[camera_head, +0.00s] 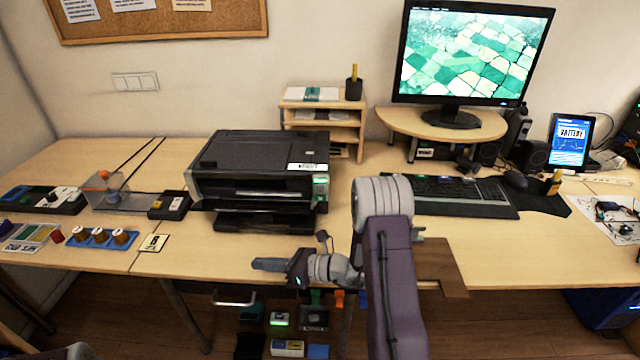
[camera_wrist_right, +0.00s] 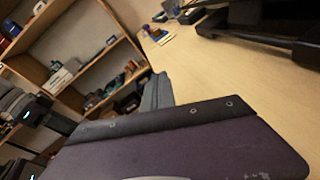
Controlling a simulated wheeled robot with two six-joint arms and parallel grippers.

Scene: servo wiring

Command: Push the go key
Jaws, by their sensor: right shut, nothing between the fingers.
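The black printer (camera_head: 258,158) stands on the desk, left of the middle. A small panel (camera_head: 320,186) with green lit parts is on its right front corner. No key can be read as the go key at this size. My right gripper (camera_head: 258,264) is shut and empty in the head view. It points left, in front of and below the printer, near the desk's front edge. Its closed fingers also show in the right wrist view (camera_wrist_right: 157,94), beside the desk top. My left gripper is not in view.
A black box with a yellow and a white part (camera_head: 170,205) stands left of the printer. A keyboard (camera_head: 450,195) and a monitor (camera_head: 475,55) are to the right. The desk before the printer is mostly clear.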

